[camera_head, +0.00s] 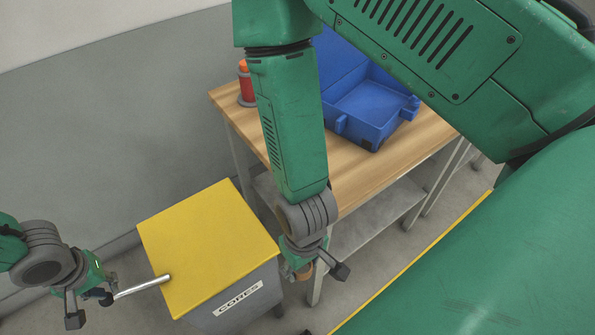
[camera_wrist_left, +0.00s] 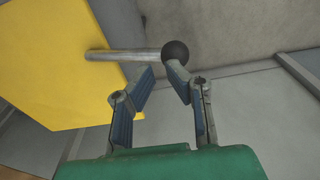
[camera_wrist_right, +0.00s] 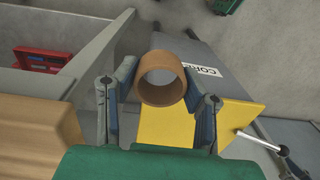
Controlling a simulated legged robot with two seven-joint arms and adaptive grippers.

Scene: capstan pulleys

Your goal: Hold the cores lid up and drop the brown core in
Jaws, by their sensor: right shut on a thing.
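The grey cores box (camera_head: 238,305) stands on the floor, labelled CORES, with its yellow lid (camera_head: 205,240) lying across the top. A silver handle (camera_head: 142,287) sticks out from the lid's left edge and ends in a dark ball knob (camera_wrist_left: 176,51). My left gripper (camera_head: 90,305) is at the knob end, its fingers apart near the bar; it also shows in the left wrist view (camera_wrist_left: 161,78). My right gripper (camera_head: 320,268) is shut on the brown core (camera_wrist_right: 161,101), a hollow tube, beside the box's right side. In the head view the core is mostly hidden.
A wooden bench (camera_head: 235,115) stands behind and to the right of the box, with an open blue case (camera_head: 370,105) and a red-orange item (camera_head: 245,85) on it. Its lower shelf (camera_head: 375,225) lies close to my right gripper. The wall is at the left.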

